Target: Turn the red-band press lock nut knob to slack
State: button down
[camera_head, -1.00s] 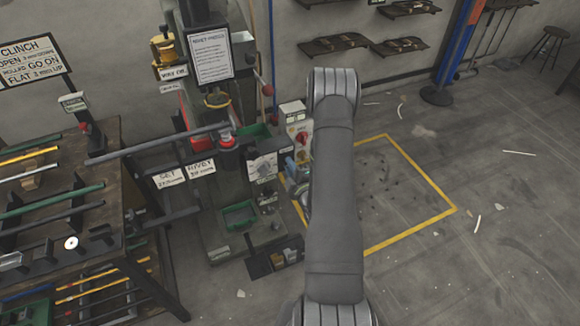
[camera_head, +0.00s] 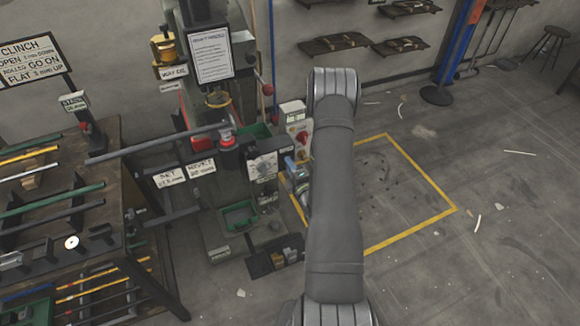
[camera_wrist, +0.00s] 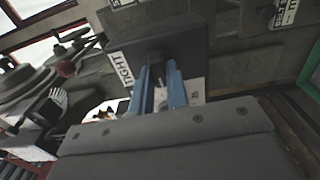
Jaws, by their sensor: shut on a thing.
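In the wrist view, my gripper (camera_wrist: 160,78) has two blue fingers, close together, reaching up to a dark grey block-like knob (camera_wrist: 155,45). They are shut on it, though the gripped part is mostly hidden by the fingers. A white label reading "TIGHT" (camera_wrist: 121,68) lies just left of the fingers. Another white label (camera_wrist: 194,91) is partly covered on their right. In the head view, the press (camera_head: 218,110) stands left of my arm, with a red part on its column. My gripper shows only partly there, beside the press, and my arm hides the rest.

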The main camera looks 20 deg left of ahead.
jog(key=shift+d, duration=0.1)
jog(key=c, duration=1.4)
grip_release()
jog(key=shift+s, duration=0.1)
jog(key=v, duration=1.7)
jog(key=shift+s+d+r, duration=0.1)
jog(key=x, duration=1.7)
jog(key=shift+w+a, duration=0.2)
